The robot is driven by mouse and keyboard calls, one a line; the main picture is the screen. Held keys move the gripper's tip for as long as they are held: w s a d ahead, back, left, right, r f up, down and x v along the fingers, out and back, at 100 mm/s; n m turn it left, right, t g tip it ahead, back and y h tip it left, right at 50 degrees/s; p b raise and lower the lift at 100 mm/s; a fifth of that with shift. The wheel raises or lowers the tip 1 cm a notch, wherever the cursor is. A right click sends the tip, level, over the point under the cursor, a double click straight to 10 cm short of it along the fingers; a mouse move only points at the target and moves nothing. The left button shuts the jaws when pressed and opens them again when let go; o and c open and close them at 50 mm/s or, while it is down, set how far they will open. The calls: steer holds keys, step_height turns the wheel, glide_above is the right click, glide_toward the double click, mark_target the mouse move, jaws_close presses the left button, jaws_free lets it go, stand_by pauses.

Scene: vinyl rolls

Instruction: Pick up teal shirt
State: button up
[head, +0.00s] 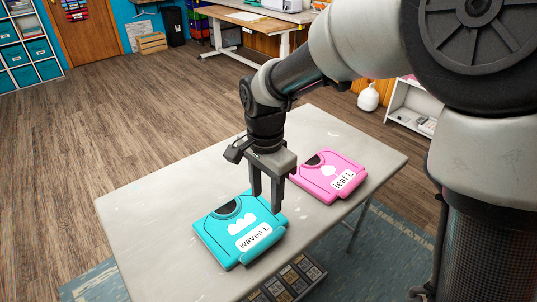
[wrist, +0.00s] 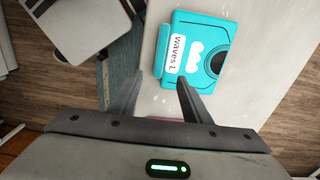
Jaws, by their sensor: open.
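The teal shirt (head: 232,235) is a folded, flat teal piece with a dark neck opening, a white print and a white label reading "waves L". It lies on the grey table near its front edge, and shows at the top of the wrist view (wrist: 200,75). My gripper (head: 266,205) is open and empty, with its fingers pointing down over the shirt's right end in the head view. In the wrist view the gripper (wrist: 155,88) has its fingers apart, one overlapping the shirt's lower edge. Whether the fingers touch the shirt cannot be told.
A folded pink shirt (head: 325,172) labelled "leaf L" lies to the right on the same grey table (head: 150,205), close to my gripper. The table's left part is clear. A box with several dark compartments (head: 285,285) is below the front edge. A white shelf (head: 412,108) stands at right.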

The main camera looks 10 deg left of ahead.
mark_target(265, 241)
steer(key=f+b, duration=0.1)
steer(key=f, duration=0.8)
steer(key=f+b, duration=0.2)
steer(key=f, duration=0.7)
steer(key=shift+s+a, duration=0.1)
steer(key=shift+a, duration=0.1)
steer(key=shift+r, duration=0.1)
jaws_close()
